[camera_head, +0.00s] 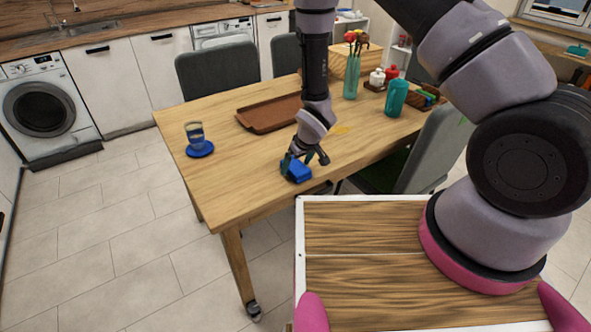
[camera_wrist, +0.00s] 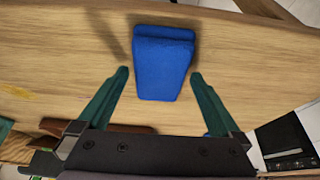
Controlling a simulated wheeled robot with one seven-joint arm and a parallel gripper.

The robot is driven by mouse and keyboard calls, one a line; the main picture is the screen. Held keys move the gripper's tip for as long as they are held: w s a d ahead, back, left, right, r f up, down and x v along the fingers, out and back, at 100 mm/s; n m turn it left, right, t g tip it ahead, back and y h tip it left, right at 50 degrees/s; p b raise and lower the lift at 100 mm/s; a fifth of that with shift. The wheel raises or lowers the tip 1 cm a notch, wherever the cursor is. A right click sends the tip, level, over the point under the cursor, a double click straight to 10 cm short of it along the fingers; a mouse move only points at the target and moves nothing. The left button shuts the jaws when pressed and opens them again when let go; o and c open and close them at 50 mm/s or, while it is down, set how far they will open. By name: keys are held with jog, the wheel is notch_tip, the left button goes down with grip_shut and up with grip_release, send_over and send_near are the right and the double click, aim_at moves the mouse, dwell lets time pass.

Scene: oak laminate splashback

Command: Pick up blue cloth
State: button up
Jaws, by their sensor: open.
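The blue cloth (camera_wrist: 163,67) is a folded, thick-looking blue piece on the wooden table. In the wrist view it lies just beyond and between my gripper's two green fingers. My gripper (camera_wrist: 158,75) is open and empty, with the fingers spread to either side of the cloth's near end. In the head view the blue cloth (camera_head: 298,173) is near the table's front edge, partly hidden by my gripper (camera_head: 303,162), which is right above it. I cannot tell whether the fingers touch the cloth.
The tabletop left of the cloth is clear.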

aim_at(296, 167)
jog(key=c, duration=1.3)
notch_tip(296, 167, up, 10)
jog(key=shift+f, duration=0.1)
jog(key=shift+c, duration=0.2)
